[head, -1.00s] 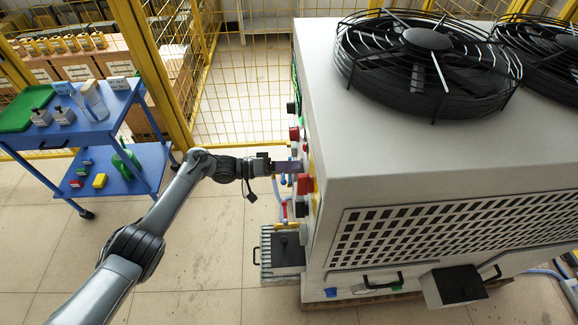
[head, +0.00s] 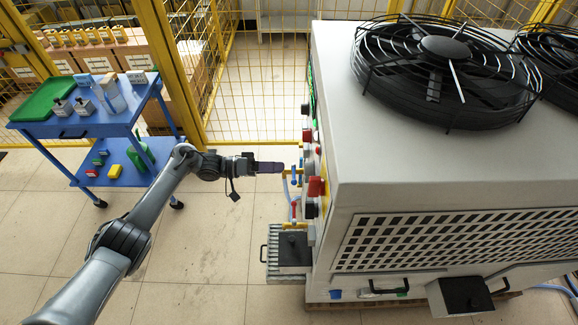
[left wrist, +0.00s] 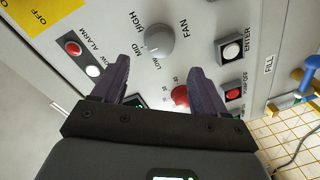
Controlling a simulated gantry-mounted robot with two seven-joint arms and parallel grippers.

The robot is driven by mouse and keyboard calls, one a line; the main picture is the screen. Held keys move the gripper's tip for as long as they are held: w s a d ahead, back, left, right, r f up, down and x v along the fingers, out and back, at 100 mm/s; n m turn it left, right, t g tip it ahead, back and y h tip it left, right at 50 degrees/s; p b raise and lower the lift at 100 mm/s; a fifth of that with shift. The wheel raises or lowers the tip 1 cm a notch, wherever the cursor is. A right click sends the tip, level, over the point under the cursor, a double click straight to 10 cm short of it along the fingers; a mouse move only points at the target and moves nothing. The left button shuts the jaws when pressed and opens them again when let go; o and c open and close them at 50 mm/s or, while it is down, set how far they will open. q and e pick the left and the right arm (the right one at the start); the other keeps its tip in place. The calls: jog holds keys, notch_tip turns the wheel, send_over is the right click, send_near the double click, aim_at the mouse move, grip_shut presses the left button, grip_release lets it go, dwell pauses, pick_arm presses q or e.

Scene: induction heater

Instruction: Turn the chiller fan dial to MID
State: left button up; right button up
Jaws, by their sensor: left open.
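The fan dial (left wrist: 159,40) is a round grey knob on the chiller's grey panel, in the left wrist view. LOW, MID and HIGH are printed around its left side, with FAN to its right. I cannot clearly tell which label its mark points to. My left gripper (left wrist: 160,65) is open, its two dark purple fingers apart, with the dial beyond and between the tips, not gripped. In the head view my left gripper (head: 270,167) is left of the chiller (head: 400,165), with a gap to its panel; the dial cannot be made out there.
A red knob (left wrist: 180,95), an ENTER button (left wrist: 231,50) and an alarm button (left wrist: 73,48) are near the dial. A blue cart (head: 95,125) stands at the left before the yellow fence (head: 265,80).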

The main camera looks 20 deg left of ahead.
pick_arm(q)
jog(key=shift+v, duration=1.35)
